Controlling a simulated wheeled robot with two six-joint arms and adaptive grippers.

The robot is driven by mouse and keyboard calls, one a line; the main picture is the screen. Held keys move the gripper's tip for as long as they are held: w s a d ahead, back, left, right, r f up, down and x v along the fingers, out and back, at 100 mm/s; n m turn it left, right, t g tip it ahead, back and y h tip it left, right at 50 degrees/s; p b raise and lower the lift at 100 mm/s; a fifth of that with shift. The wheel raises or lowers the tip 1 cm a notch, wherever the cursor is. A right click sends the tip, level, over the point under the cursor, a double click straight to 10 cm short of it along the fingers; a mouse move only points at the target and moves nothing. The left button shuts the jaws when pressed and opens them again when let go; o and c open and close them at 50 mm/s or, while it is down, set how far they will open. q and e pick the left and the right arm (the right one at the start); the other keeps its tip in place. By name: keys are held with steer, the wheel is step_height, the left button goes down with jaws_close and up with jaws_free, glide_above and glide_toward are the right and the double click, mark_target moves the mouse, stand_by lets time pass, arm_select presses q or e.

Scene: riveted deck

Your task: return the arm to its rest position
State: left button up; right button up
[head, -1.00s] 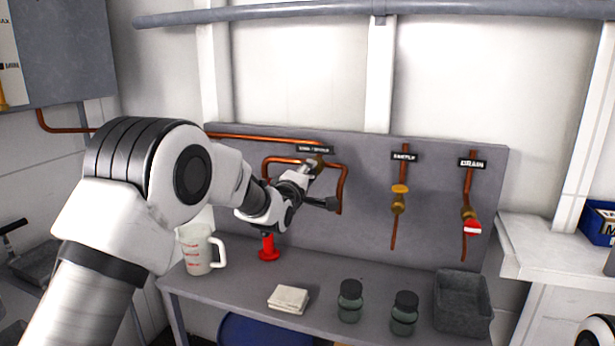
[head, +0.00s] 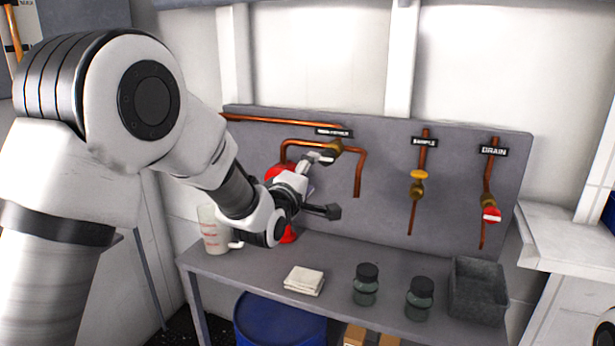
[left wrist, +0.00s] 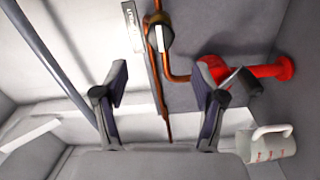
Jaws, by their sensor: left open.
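My left arm reaches in from the left of the head view and ends over the bench (head: 240,270). My left gripper (head: 328,185) is open, its two fingers apart with nothing between them. It is in front of the left copper pipe run (head: 358,175) on the grey panel. In the left wrist view the open fingers (left wrist: 160,90) frame the pipe and panel, with a valve handle (left wrist: 160,35) above. A red stand-like object (head: 288,235) is partly hidden behind my wrist. It also shows in the left wrist view (left wrist: 275,68). My right gripper is out of view.
A measuring jug (head: 213,235) stands left of my wrist. A folded cloth (head: 304,281), two dark-lidded jars (head: 365,288) (head: 419,300) and a grey bin (head: 478,292) lie along the bench. SAMPLE (head: 417,185) and DRAIN (head: 490,205) valves are on the panel. A blue drum (head: 275,325) is below.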

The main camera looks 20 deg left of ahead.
arm_select(q)
steer(key=shift+s, duration=0.5)
